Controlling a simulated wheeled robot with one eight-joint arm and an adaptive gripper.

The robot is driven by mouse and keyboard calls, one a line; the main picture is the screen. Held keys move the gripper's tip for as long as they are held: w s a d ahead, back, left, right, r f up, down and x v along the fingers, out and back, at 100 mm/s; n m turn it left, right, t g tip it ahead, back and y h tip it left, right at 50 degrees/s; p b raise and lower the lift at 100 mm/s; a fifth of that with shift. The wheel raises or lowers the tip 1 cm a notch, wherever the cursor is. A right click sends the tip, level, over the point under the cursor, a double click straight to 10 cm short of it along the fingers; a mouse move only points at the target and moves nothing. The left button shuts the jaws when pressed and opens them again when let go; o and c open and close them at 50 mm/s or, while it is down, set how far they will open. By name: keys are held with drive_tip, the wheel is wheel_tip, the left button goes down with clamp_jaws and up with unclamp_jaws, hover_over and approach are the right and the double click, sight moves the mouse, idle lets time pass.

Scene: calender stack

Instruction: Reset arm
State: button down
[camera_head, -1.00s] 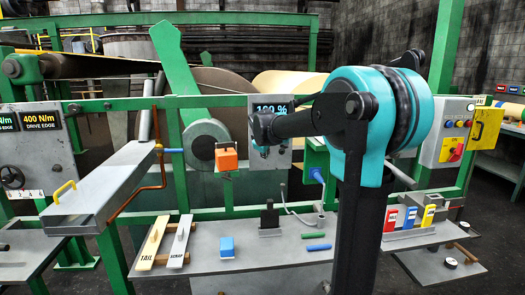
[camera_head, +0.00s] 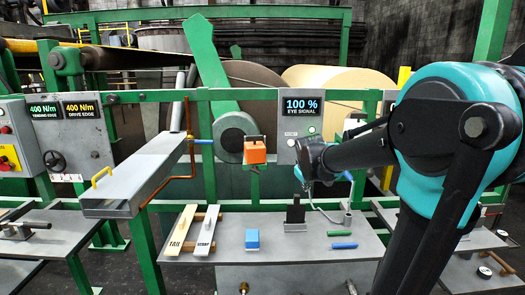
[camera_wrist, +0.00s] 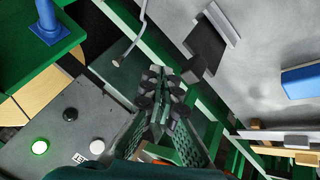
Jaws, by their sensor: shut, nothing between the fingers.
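My arm reaches in from the right of the head view, and its dark end is near the eye signal box (camera_head: 303,112). My gripper shows in the wrist view (camera_wrist: 162,92), with its dark fingertips together and nothing between them. In that view the fingers are above the bench's edge and green frame, apart from the grey box face with a lit green button (camera_wrist: 40,146). In the head view the fingertips cannot be made out clearly.
A grey bench (camera_head: 290,250) holds the TAIL board (camera_head: 181,230), the SCRAP board (camera_head: 206,231), a blue block (camera_head: 252,239) and two small rods. A grey chute (camera_head: 140,175) juts forward at left. An orange block (camera_head: 255,150) hangs at the green rail.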

drive_tip(key=s+f+m+g, duration=0.1)
drive_tip(key=s+f+m, duration=0.1)
drive_tip(key=s+f, duration=0.3)
drive_tip(key=s+f+m+g+y, duration=0.1)
drive_tip(key=s+f, duration=0.5)
drive_tip(key=s, duration=0.6)
drive_tip(key=s+f+m, duration=0.3)
drive_tip(key=s+f, duration=0.3)
drive_tip(key=s, duration=0.3)
drive_tip(key=shift+s+d+g, duration=0.2)
drive_tip(key=shift+d+g, duration=0.2)
drive_tip(key=shift+d, duration=0.05)
